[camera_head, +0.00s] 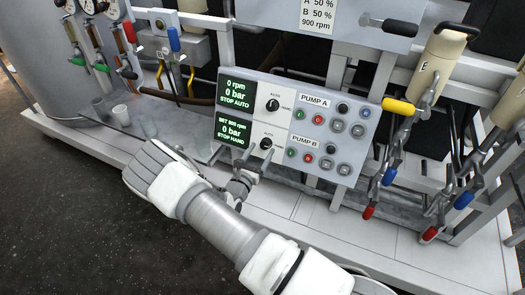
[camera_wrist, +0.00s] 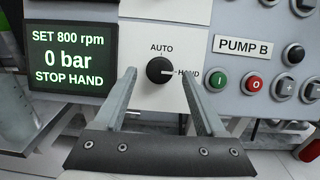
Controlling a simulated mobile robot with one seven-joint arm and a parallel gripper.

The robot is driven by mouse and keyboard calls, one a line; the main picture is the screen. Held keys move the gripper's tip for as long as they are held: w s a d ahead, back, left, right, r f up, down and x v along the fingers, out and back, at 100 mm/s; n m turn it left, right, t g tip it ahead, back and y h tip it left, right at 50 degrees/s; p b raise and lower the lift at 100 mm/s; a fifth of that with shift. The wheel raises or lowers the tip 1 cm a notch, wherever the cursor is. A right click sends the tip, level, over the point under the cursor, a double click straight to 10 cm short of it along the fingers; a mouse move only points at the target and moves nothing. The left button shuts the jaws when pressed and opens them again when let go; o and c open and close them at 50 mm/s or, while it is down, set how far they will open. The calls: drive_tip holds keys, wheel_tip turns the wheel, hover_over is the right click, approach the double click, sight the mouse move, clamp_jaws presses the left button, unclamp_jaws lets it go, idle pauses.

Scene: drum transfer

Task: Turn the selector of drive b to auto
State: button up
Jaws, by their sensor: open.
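The pump B selector (camera_wrist: 160,70) is a round black knob on a white plate, labelled AUTO above and HAND to the right. Its white mark points right, at HAND. It also shows in the head view (camera_head: 266,143) on the lower half of the control panel. The pump B display (camera_wrist: 68,58) reads SET 800 rpm, 0 bar, STOP HAND. My gripper (camera_wrist: 158,76) is open and empty, with one finger to each side of the knob in the wrist view. In the head view my gripper (camera_head: 233,157) is just in front of the panel's lower left part. Contact with the knob cannot be told.
The pump A selector (camera_head: 272,105) sits above, beside its display (camera_head: 237,92) reading STOP AUTO. Green, red and grey buttons (camera_head: 308,153) lie to the right. Valves with coloured handles (camera_head: 398,106) flank the panel.

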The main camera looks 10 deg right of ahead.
drive_tip(key=shift+x, duration=0.95)
clamp_jaws()
